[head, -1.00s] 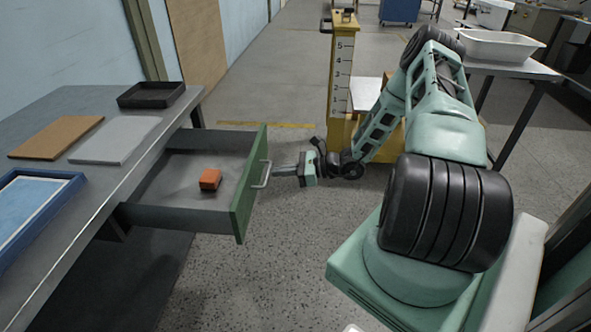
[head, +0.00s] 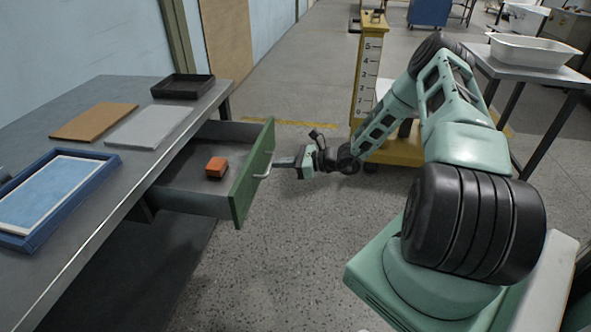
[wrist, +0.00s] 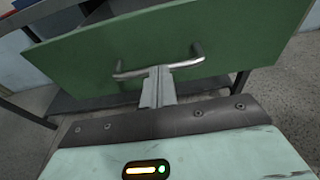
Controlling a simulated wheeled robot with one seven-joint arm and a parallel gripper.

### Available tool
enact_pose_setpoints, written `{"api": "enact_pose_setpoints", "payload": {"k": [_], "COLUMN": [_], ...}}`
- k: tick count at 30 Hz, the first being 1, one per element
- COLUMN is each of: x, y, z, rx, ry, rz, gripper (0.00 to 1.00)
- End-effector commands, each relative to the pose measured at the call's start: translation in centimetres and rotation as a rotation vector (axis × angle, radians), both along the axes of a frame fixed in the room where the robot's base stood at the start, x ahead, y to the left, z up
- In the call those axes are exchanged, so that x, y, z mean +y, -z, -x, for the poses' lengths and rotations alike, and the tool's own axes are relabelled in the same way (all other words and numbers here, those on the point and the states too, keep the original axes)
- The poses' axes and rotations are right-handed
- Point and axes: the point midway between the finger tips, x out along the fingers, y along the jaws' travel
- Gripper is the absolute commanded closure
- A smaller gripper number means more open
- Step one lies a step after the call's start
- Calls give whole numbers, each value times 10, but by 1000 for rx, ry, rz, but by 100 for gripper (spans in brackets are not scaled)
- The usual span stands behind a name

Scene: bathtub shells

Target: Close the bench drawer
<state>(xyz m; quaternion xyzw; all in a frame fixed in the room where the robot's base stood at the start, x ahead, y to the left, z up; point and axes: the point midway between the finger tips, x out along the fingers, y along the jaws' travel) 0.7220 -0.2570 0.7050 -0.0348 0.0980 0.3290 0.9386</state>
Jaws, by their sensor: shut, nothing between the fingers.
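The bench drawer (head: 190,198) is pulled out from under the grey bench, with an orange block (head: 216,167) lying inside it. Its green front (head: 252,175) carries a curved metal handle (head: 266,165). My gripper (head: 280,162) is shut and empty, its fingers at the handle from the outer side. In the wrist view the closed fingers (wrist: 158,88) reach up to the handle (wrist: 160,66) at the middle of the green front (wrist: 150,45). They look to be at the bar; whether they touch it or the front I cannot tell.
On the bench top (head: 110,170) lie a black tray (head: 183,87), a brown board (head: 95,121), a grey board (head: 150,127) and a blue-framed tray (head: 30,240). A yellow cart with a scale (head: 368,80) stands behind my arm.

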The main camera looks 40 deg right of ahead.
Motion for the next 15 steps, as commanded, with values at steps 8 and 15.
{"api": "enact_pose_setpoints", "payload": {"k": [8, 15], "x": [46, 87], "y": [1, 2], "z": [-65, -118], "rx": [-1, -2], "ry": [-4, -4], "rz": [-2, -1], "gripper": [100, 100]}}
